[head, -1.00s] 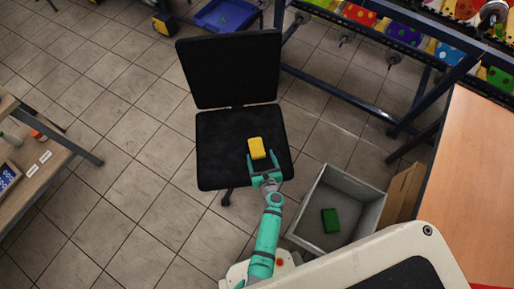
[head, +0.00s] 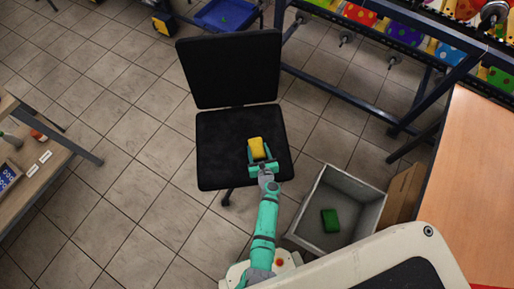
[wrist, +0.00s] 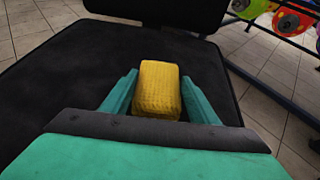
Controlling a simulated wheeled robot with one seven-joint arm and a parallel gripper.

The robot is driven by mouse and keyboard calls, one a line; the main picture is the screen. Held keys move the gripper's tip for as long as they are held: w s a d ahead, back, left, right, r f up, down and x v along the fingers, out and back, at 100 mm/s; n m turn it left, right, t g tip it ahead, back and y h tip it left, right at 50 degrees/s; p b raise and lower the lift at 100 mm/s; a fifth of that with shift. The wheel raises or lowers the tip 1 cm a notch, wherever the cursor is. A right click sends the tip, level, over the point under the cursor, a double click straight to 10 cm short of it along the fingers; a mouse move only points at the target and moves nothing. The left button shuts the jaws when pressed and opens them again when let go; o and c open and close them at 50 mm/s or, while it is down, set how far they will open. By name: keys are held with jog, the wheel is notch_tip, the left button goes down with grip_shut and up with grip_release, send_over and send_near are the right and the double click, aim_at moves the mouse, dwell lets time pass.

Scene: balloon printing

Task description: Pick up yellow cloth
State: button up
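The yellow cloth (head: 256,147) is a small folded block on the seat of a black office chair (head: 215,150). In the wrist view the yellow cloth (wrist: 158,88) lies between the two teal fingers of my gripper (wrist: 158,98). In the head view my gripper (head: 262,158) reaches over the front right part of the seat. The fingers stand on both sides of the cloth, with a small gap visible at its left.
A grey bin (head: 362,202) with a green cloth (head: 330,220) inside stands right of the chair. A wooden table (head: 474,180) is at the far right, a blue metal frame (head: 340,90) behind. A shelf table (head: 40,165) is at the left. The floor left of the chair is clear.

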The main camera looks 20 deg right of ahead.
jog(key=shift+s+d, duration=0.1)
jog(key=shift+r, duration=0.15)
jog(key=shift+a+r, duration=0.2)
jog(key=shift+r, duration=0.4)
jog(key=s+a+r, duration=0.4)
jog(key=s+r, duration=0.7)
jog(key=s, duration=0.2)
jog(key=shift+r, duration=0.25)
jog(key=shift+a, duration=0.1)
